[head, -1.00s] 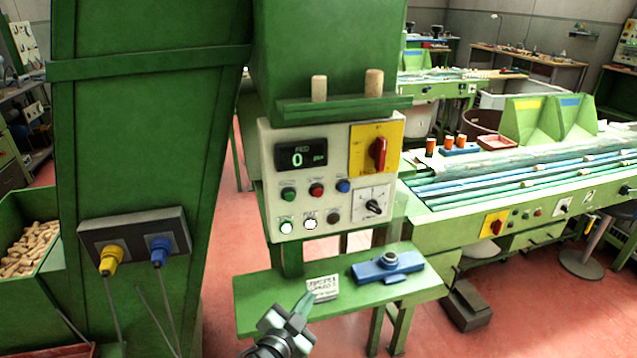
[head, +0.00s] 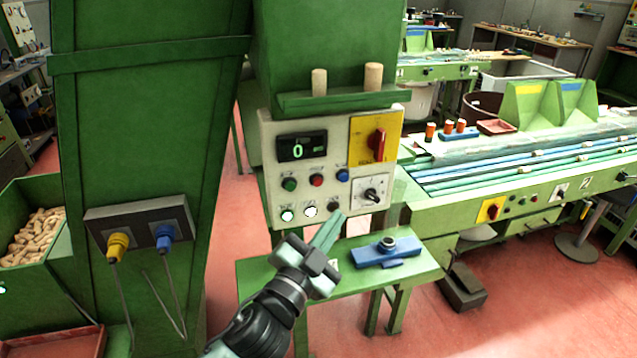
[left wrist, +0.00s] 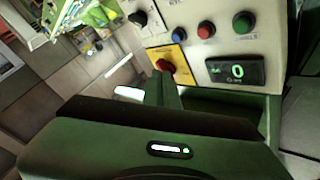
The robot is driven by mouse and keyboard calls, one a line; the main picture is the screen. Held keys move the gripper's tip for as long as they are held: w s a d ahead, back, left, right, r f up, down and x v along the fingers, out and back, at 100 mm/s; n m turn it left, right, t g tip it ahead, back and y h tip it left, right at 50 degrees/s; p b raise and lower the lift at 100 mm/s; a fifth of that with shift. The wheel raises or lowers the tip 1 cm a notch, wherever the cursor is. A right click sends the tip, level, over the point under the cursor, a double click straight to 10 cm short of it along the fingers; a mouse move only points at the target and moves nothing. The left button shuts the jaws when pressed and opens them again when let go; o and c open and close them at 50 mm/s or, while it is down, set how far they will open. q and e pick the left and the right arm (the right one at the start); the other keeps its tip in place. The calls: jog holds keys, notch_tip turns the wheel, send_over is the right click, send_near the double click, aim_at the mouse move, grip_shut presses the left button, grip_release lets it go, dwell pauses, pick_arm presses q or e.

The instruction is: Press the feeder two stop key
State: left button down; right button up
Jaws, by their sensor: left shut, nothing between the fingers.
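The pale control panel (head: 265,160) carries a display (head: 302,147) reading 0. Below it are a green button (head: 289,184), a red button (head: 317,180) and a blue button (head: 343,175). The lower row has two lit keys, one greenish (head: 287,215) and one white (head: 310,211), and a dark button (head: 334,207). Labels are too small to read, so I cannot tell which is feeder two stop. My left gripper (head: 328,232) is shut and empty, its tips just below the dark button in the picture; contact is unclear. In the left wrist view the red button (left wrist: 207,28) shows beyond the fingers.
A yellow plate with a red rotary switch (head: 377,145) and a black knob (head: 371,194) sit on the panel's right side. Two corks stand on the ledge (head: 340,99) above. A green shelf (head: 420,262) below holds a blue fixture (head: 387,252). A green hopper column stands left.

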aim_at(318, 182)
pick_arm(q)
jog(key=shift+w+a+b, duration=0.1)
jog(key=shift+w+a, duration=0.35)
jog(key=shift+w, duration=0.9)
jog(key=shift+w+a+b, duration=0.1)
jog(key=shift+w+a, duration=0.35)
jog(key=shift+w, duration=0.95)
jog(key=shift+w+a+b, duration=0.1)
jog(key=shift+w+a, duration=0.35)
jog(key=shift+w, duration=0.9)
jog(key=shift+w, duration=0.1)
jog(key=shift+w+a, duration=0.1)
jog(key=shift+w, duration=0.2)
jog(key=shift+w+a, duration=0.15)
jog(key=shift+w, duration=0.25)
jog(key=shift+s, duration=0.1)
jog(key=shift+s+d, duration=0.3)
jog(key=shift+s, duration=0.45)
